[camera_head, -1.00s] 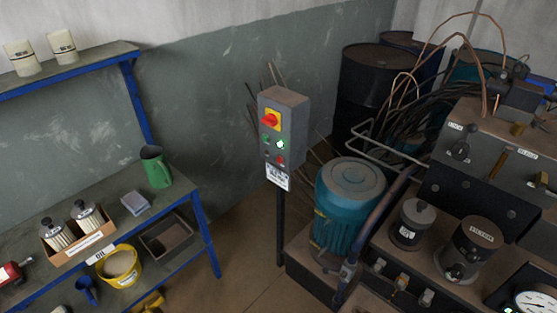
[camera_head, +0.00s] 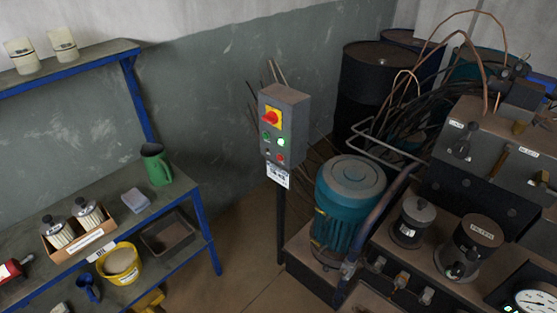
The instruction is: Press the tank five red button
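A grey control box (camera_head: 290,104) stands on a dark post in the middle of the view. Its front has a red rotary switch on a yellow plate (camera_head: 272,117), a lit green button (camera_head: 282,142), another green button (camera_head: 266,135) and a red button (camera_head: 280,158) low on the right. A white label (camera_head: 278,176) hangs below the box; its text is too small to read surely. Neither of my grippers is in view.
A blue-framed shelf (camera_head: 205,215) with a green jug (camera_head: 155,164) and a yellow bucket (camera_head: 119,264) stands on the left. A teal motor (camera_head: 345,210) and hydraulic machinery (camera_head: 470,185) fill the right. Dark drums (camera_head: 370,85) stand behind. Some floor (camera_head: 245,240) is free below the box.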

